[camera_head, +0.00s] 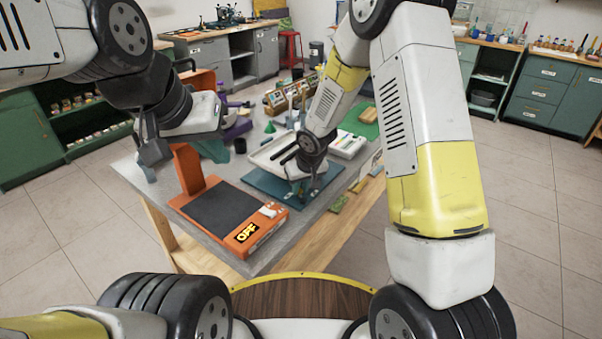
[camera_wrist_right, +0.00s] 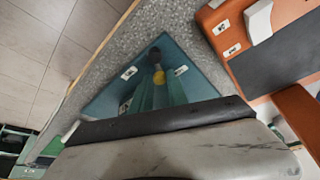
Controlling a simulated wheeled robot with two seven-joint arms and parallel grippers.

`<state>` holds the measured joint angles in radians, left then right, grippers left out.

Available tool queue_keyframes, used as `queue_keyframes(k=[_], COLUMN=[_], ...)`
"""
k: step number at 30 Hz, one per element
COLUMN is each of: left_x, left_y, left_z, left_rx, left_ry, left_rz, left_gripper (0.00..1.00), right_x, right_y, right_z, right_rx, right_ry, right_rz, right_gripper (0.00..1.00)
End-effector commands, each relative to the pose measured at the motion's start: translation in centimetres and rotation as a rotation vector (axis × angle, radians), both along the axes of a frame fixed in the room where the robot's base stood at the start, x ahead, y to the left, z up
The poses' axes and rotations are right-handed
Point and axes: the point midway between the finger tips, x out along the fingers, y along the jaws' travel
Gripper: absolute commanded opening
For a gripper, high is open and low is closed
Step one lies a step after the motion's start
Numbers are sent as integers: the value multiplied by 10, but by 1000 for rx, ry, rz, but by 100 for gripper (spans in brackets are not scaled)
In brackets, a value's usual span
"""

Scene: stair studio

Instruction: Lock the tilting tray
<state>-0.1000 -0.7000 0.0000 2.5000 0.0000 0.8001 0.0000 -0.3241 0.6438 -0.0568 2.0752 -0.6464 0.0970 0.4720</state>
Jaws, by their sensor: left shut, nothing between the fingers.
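The tilting tray (camera_head: 262,158) is a pale tray with dark bars, over a teal base plate (camera_head: 268,187) on the bench. It looks tilted in the head view, partly covered by my right arm. My left gripper (camera_head: 152,150) is shut and empty, raised above the bench's left side.
A white box with coloured marks (camera_head: 347,144) and a green mat (camera_head: 360,122) lie behind. The grey bench (camera_head: 150,188) has bare space at its left edge.

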Motion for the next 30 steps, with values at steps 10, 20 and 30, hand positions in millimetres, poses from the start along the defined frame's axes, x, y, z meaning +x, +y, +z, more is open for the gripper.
queue_keyframes(k=[10, 20, 30], left_x=[0, 0, 0], left_y=[0, 0, 0], left_z=[0, 0, 0], left_rx=[0, 0, 0], left_ry=[0, 0, 0], left_rz=[0, 0, 0], left_gripper=[0, 0, 0], right_x=[0, -2, -5], right_y=[0, 2, 5], right_z=[0, 0, 0], right_rx=[1, 2, 3], right_ry=[1, 3, 1], right_rz=[25, 209, 429], right_gripper=[0, 0, 0])
